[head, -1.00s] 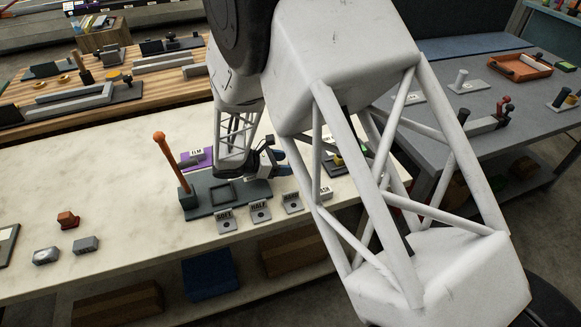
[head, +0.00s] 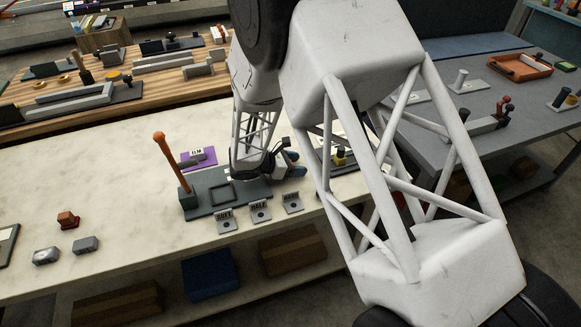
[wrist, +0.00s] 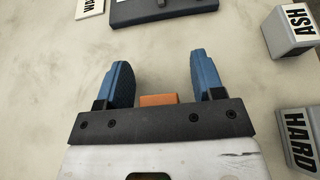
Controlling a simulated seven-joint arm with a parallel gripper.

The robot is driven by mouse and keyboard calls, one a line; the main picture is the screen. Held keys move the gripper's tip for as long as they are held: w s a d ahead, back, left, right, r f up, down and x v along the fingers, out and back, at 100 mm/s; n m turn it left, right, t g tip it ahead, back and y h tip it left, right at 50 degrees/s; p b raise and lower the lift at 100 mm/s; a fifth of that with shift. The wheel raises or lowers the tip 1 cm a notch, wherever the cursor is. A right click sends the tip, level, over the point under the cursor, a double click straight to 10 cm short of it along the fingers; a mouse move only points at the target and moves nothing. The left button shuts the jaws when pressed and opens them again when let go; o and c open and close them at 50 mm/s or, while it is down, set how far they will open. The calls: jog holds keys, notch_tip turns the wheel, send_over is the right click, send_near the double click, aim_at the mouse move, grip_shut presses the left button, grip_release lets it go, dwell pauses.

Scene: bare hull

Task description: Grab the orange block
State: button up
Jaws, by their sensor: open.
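In the wrist view an orange block (wrist: 158,99) shows between the bases of my two blue fingers. Its lower part is hidden by the dark palm bar, and I cannot tell its height relative to the fingers. My gripper (wrist: 158,65) is open, with a gap between each finger and the block. In the head view my gripper (head: 294,164) is low over the pale table, right of the dark grey base plate; no orange block shows there. A separate orange-red block (head: 67,219) lies at the far left of the table.
The grey plate (head: 200,203) carries an upright orange-topped lever (head: 165,155). An ASH block (wrist: 289,33) is right in the wrist view. A purple ELM piece (head: 207,158) lies behind the plate.

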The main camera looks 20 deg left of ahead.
jog(key=shift+c, duration=0.2)
jog(key=c, duration=1)
jog(key=shift+o, duration=0.2)
jog(key=shift+r, duration=0.2)
jog(key=shift+r, duration=0.85)
jog(key=shift+s+d+r, duration=0.15)
jog(key=shift+r, duration=0.25)
jog(key=shift+s+d+r, duration=0.1)
jog(key=shift+r, duration=0.3)
jog(key=s+d, duration=0.3)
jog(key=s, duration=0.1)
jog(key=s+d+r, duration=0.1)
jog(key=s+d, duration=0.2)
jog(key=s, duration=0.1)
jog(key=s+d, duration=0.3)
jog(key=s, duration=0.1)
jog(key=shift+s+d+r, duration=0.1)
jog(key=shift+d+r, duration=0.05)
